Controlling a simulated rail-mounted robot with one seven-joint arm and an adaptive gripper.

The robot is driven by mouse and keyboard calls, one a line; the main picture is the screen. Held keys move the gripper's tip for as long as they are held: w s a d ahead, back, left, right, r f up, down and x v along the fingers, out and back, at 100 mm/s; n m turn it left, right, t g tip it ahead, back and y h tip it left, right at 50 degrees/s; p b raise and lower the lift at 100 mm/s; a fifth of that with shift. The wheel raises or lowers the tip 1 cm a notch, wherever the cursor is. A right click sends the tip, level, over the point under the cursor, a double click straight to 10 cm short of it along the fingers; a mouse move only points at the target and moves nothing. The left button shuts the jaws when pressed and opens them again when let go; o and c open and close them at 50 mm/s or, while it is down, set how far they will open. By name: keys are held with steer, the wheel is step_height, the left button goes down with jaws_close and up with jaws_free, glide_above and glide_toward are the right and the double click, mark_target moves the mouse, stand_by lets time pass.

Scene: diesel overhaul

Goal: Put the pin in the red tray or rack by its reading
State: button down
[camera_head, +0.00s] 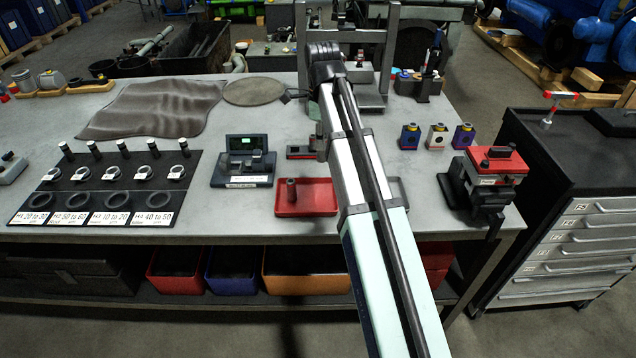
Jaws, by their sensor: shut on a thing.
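My gripper (319,140) is mostly hidden behind my own arm, above the bench near a small dark and red fixture (299,152). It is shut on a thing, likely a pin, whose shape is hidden. The red tray (318,209) lies on the bench left of my arm, with one grey-brown pin-like cylinder (291,188) standing upright in it. The dark rack (104,196) at the left holds several upright pins, silver rings and dark rings above white range labels. A gauge with a small green display (247,148) stands between rack and tray; its reading is too small to read.
A vise with a red top (490,165) stands at the right bench edge. Three small coloured blocks (437,136) stand beside it. A wrinkled dark mat (150,108) and a round disc (254,91) lie at the back left. A press-like frame (376,55) stands behind my arm.

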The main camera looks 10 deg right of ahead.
step_height(320, 180, down, 15)
steer(key=p, duration=0.3)
steer(key=shift+f, duration=0.2)
steer(key=shift+f, duration=0.15)
steer(key=c, duration=0.9)
jaws_free()
step_height(320, 180, up, 12)
steer(key=shift+r+b, duration=0.15)
steer(key=shift+b, duration=1.1)
